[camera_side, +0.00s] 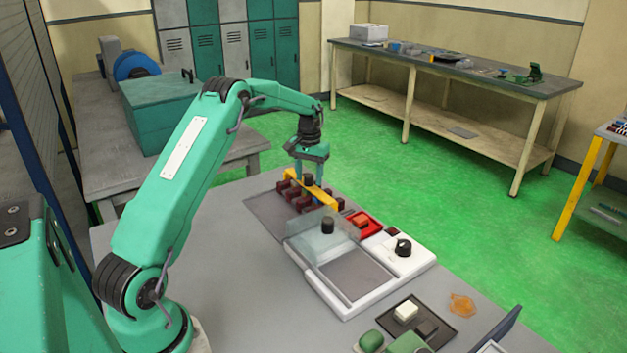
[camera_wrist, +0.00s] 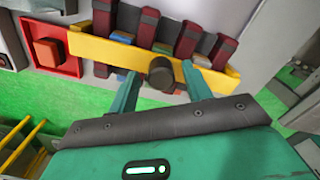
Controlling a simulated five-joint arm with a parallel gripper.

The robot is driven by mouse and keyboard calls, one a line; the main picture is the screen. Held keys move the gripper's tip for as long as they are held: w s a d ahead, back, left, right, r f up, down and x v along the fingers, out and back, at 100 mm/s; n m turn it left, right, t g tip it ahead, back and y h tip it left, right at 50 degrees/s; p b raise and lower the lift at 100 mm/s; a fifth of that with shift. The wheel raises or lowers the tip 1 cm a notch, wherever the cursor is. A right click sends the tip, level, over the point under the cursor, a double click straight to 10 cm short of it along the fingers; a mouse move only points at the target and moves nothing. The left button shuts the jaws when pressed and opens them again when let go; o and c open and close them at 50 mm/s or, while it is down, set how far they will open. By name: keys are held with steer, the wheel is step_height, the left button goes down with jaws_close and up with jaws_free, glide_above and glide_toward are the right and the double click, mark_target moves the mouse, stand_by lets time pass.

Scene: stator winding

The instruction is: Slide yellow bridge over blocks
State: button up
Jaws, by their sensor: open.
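The yellow bridge (camera_side: 323,197) is a long bar with a dark round knob (camera_side: 308,180) on it. It also shows in the wrist view (camera_wrist: 105,50), lying across a row of several dark red blocks (camera_wrist: 145,27). In the side view the dark red blocks (camera_side: 293,193) stand beside and partly behind the bridge. My gripper (camera_wrist: 160,70) is open, its two teal fingers apart on either side of the knob (camera_wrist: 161,74). A gap shows between each finger and the knob. The parts of the blocks beneath the bar are hidden.
A red tray (camera_wrist: 74,68) with an orange block (camera_wrist: 47,51) is close to one end of the bridge. In the side view, a white frame (camera_side: 345,310) with a clear cover (camera_side: 310,240) and a rotary knob (camera_side: 403,247) stands nearer. The table (camera_side: 215,250) is bare at left.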

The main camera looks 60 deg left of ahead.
steer(key=shift+r, duration=2.6)
steer(key=shift+d+r, duration=0.25)
steer(key=shift+r, duration=0.2)
steer(key=s+d+r+m+t+y, duration=0.1)
steer(key=s+d+r+m+t, duration=0.1)
steer(key=s+d+r, duration=0.6)
steer(key=s+d+r+m+t, duration=0.1)
steer(key=s+d+r, duration=0.2)
steer(key=d+r, duration=0.5)
steer(key=s+d+f+m+t, duration=0.1)
steer(key=s+d+f, duration=0.1)
steer(key=s+d, duration=0.4)
steer(key=s+d+f+m+t, duration=0.1)
steer(key=s+d, duration=0.5)
steer(key=s, duration=0.6)
steer(key=shift+s+f+m+t+h, duration=0.3)
steer(key=shift+f+m+t+h, duration=0.15)
steer(key=shift+f, duration=0.4)
